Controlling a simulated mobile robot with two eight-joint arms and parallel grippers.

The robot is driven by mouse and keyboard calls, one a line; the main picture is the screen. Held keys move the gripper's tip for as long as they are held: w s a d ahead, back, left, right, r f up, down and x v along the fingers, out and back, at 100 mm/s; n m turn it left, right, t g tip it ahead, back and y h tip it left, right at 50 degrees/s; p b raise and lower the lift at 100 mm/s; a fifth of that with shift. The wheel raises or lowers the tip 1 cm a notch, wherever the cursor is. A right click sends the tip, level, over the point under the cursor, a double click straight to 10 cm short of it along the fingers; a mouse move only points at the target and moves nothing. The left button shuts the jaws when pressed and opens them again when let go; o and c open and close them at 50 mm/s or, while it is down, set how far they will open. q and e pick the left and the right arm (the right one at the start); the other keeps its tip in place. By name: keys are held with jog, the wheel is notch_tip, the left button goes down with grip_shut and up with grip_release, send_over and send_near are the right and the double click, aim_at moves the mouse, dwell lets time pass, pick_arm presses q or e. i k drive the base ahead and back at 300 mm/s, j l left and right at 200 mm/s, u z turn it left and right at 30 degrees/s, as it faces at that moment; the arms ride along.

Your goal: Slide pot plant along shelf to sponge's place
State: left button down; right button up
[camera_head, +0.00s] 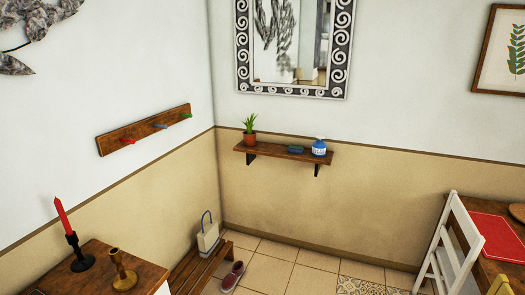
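A pot plant (249,130), a green spiky plant in a terracotta pot, stands upright at the left end of a brown wall shelf (272,151). A small dark blue-green block, which looks like the sponge (296,150), lies on the same shelf to the right of the plant, with bare shelf between them. A blue and white bottle (319,147) stands just right of the sponge, near the shelf's right end. Neither of my grippers shows in the head view.
A mirror (243,50) hangs above the shelf. A low wooden bench (190,277) with a bag (208,240) stands below left. A cabinet (148,276) with candle holders is at front left; a white chair (447,245) and table are at right. Tiled floor lies between.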

aim_at(249, 136)
jog(key=i, duration=1.7)
